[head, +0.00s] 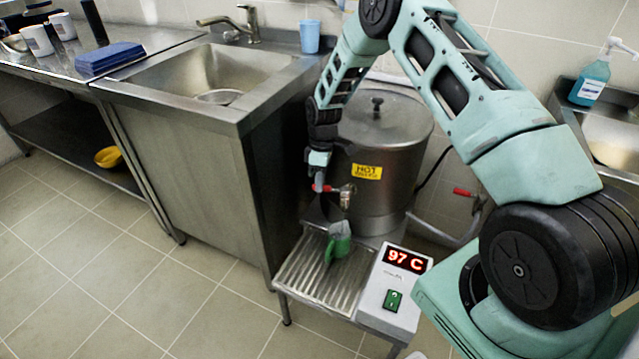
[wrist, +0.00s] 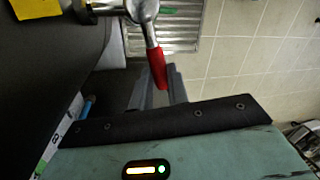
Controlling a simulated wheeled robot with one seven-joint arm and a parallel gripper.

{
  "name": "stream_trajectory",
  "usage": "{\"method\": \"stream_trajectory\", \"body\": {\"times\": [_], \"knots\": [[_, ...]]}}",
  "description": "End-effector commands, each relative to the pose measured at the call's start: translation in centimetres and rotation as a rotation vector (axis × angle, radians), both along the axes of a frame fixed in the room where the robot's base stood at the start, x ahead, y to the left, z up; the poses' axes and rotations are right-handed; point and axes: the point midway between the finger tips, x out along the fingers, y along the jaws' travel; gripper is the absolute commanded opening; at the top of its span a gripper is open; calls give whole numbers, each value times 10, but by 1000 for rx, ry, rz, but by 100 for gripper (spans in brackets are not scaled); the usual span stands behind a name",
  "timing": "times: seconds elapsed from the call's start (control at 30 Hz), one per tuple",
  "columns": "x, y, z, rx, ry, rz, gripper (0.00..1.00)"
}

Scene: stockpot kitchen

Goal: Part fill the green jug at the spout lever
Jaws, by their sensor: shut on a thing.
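The green jug (head: 338,248), with a greyish upper part, stands on the ribbed drip tray (head: 300,270) below the metal spout (head: 346,195) of the steel urn (head: 385,150). Its inside and any water level cannot be made out. My gripper (head: 319,181) is at the spout, above the jug, shut on the red spout lever (head: 328,188). In the wrist view the red lever (wrist: 157,66) runs down from the chrome tap to my grey gripper fingers (wrist: 160,90). Whether water is flowing cannot be told.
The urn carries a yellow HOT label (head: 367,172); a control box (head: 398,290) beside the tray reads 97 C. A steel sink (head: 215,80) with a blue cup (head: 310,37) is at left. Blue cloths (head: 110,58) lie on the counter. Open tiled floor lies at lower left.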

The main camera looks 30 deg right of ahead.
Motion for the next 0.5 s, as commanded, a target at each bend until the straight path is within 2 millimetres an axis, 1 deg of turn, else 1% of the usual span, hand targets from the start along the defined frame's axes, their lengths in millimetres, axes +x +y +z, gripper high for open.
{"method": "stream_trajectory", "body": {"times": [0.27,0.3,0.37,0.5], "knots": [[1,-1,1,-1,-1,-16,0],[1,-1,1,-1,-1,-15,22],[1,-1,1,-1,-1,-15,38],[1,-1,0,0,0,-15,38]]}}
